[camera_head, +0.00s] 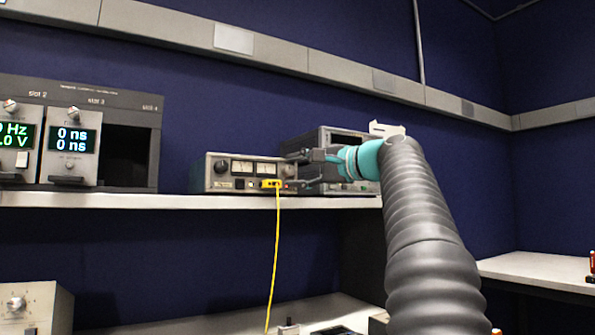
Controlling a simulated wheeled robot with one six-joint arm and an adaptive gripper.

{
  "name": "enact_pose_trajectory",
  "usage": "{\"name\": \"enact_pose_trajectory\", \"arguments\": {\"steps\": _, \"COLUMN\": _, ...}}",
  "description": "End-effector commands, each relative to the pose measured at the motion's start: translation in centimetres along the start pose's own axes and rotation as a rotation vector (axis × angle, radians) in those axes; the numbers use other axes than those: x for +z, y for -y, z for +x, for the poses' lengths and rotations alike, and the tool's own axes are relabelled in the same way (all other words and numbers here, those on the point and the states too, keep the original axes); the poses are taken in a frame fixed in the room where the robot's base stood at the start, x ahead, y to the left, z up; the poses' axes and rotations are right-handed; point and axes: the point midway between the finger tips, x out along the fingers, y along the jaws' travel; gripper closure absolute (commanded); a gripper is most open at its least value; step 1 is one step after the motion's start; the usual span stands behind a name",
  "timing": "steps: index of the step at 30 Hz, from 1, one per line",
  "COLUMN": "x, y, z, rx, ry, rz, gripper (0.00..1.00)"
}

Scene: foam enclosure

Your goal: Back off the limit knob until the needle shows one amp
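A grey power supply (212,180) stands on the shelf, with two small white-faced meters (253,167) on its front. The needles are too small to read. A dark knob (221,166) is at the front's upper left. A second knob (290,171) shows at the right end, partly covered by my gripper (293,170). My gripper reaches in from the right, its fingers above and below that knob. I cannot tell whether they touch it. The knob labels are not readable.
A yellow plug (270,184) sits low on the supply's front, close to my gripper, and its yellow cable (274,250) hangs over the shelf edge (120,200). Another grey instrument (318,142) stands right behind my gripper. A module rack (130,105) stands at left.

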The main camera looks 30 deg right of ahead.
Motion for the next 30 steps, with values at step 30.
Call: {"name": "enact_pose_trajectory", "arguments": {"steps": 30, "x": 0.0, "y": 0.0, "z": -10.8, "rx": 0.0, "ry": -0.002, "rz": 0.0, "gripper": 0.49}}
